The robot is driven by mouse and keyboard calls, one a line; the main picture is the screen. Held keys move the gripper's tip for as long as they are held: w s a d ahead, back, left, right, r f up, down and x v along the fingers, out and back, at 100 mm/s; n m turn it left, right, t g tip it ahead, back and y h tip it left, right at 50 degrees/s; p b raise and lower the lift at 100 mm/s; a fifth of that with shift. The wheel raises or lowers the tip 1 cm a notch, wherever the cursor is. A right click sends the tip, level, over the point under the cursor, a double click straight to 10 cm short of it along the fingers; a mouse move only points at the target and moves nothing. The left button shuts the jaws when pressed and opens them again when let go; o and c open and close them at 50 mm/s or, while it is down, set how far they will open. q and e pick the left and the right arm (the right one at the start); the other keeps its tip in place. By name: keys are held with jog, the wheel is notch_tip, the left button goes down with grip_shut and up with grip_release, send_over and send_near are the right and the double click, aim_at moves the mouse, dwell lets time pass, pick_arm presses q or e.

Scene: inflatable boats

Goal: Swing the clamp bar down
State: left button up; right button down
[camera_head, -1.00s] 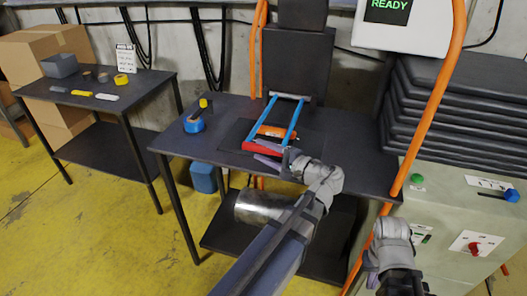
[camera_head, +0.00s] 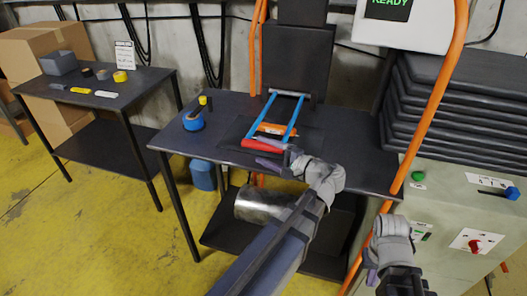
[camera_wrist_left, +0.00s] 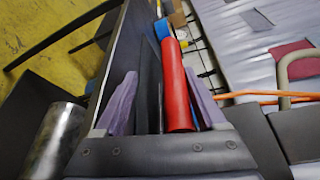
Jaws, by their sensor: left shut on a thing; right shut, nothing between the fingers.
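The clamp bar has two blue side arms (camera_head: 290,120) and a red grip (camera_head: 264,144) across its front end. It lies low over the dark pad on the work table (camera_head: 205,148). An orange piece (camera_head: 271,129) shows between the blue arms. My left gripper (camera_head: 268,155), with purple fingers, is at the front table edge, shut on the red grip. In the left wrist view the red grip (camera_wrist_left: 175,85) stands between the two purple fingers. My right gripper (camera_head: 370,276) is shut and empty, low at the right by the grey cabinet.
A blue tape roll (camera_head: 193,121) sits at the table's left. An upright dark panel (camera_head: 297,62) stands behind the clamp. An orange hose (camera_head: 428,120) runs before the stacked dark sheets (camera_head: 455,110). A side table (camera_head: 140,82) stands left, with yellow floor between.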

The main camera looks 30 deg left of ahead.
pick_arm(q)
jog(key=d, duration=0.5)
jog(key=s+d, duration=0.1)
jog(key=d, duration=0.1)
jog(key=shift+s+d+r+p, duration=0.1)
jog(key=shift+d+r+p, duration=0.1)
jog(key=shift+r+p, duration=0.2)
pick_arm(e)
jog(key=shift+r, duration=0.45)
